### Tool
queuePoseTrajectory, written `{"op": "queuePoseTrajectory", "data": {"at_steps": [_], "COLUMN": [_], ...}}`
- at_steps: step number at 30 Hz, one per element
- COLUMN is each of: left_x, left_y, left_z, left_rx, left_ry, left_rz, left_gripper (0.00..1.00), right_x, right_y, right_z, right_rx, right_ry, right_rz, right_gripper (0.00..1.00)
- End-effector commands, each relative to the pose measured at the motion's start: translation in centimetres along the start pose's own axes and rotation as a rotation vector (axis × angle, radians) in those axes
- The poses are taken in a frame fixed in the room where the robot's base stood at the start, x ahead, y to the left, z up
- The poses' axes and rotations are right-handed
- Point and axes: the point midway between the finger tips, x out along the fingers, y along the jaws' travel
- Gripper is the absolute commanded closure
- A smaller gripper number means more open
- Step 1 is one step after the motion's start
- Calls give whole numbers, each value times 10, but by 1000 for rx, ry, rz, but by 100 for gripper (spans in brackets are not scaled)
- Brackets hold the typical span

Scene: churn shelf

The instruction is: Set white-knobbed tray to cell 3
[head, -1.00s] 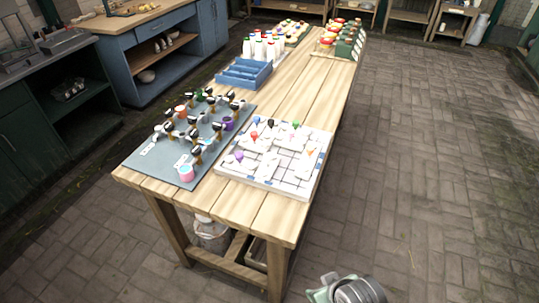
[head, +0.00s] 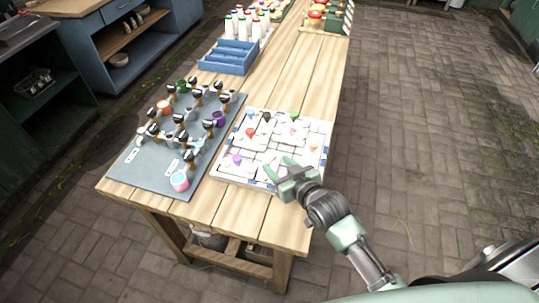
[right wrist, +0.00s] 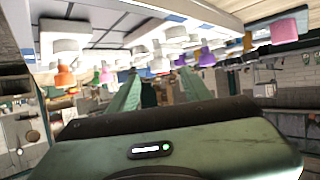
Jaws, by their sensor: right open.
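A white board (head: 225,174) with a grid of cells and blue edge marks lies on the near part of the table. Flat white trays with coloured knobs sit on it: purple (head: 237,160), red (head: 250,132), black (head: 266,117), green (head: 295,117) and orange (head: 313,147) knobs show. I cannot clearly pick out the white knob against the white board. My right gripper (head: 278,167) is open and empty, over the board's near right part. In the right wrist view its fingers (right wrist: 158,88) are apart, with blurred coloured knobs beyond. My left gripper is not in view.
A grey board (head: 152,178) with black-handled taps and coloured cups stands left of the white board. A blue crate (head: 228,58) and white bottles (head: 240,25) stand behind. Bare tabletop (head: 302,80) runs along the right side.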

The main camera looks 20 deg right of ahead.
Motion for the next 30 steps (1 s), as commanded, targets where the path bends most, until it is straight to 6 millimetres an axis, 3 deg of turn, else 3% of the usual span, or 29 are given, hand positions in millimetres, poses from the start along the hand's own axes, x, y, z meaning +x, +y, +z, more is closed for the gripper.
{"op": "queuePoseTrajectory", "data": {"at_steps": [3,6,8,15,19,24,30], "left_x": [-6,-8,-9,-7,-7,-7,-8], "left_y": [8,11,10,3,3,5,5], "left_z": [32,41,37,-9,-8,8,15], "left_rx": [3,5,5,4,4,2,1], "left_ry": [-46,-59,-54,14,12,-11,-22], "left_rz": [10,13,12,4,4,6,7], "left_gripper": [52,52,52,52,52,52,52], "right_x": [20,33,38,45,45,45,45], "right_y": [0,0,0,0,0,0,0], "right_z": [-2,-2,-1,0,0,0,0], "right_rx": [1,1,1,1,0,0,0], "right_ry": [1,1,1,0,0,0,-1], "right_rz": [0,0,0,-1,-1,-1,-1], "right_gripper": [51,51,51,51,51,99,100]}}
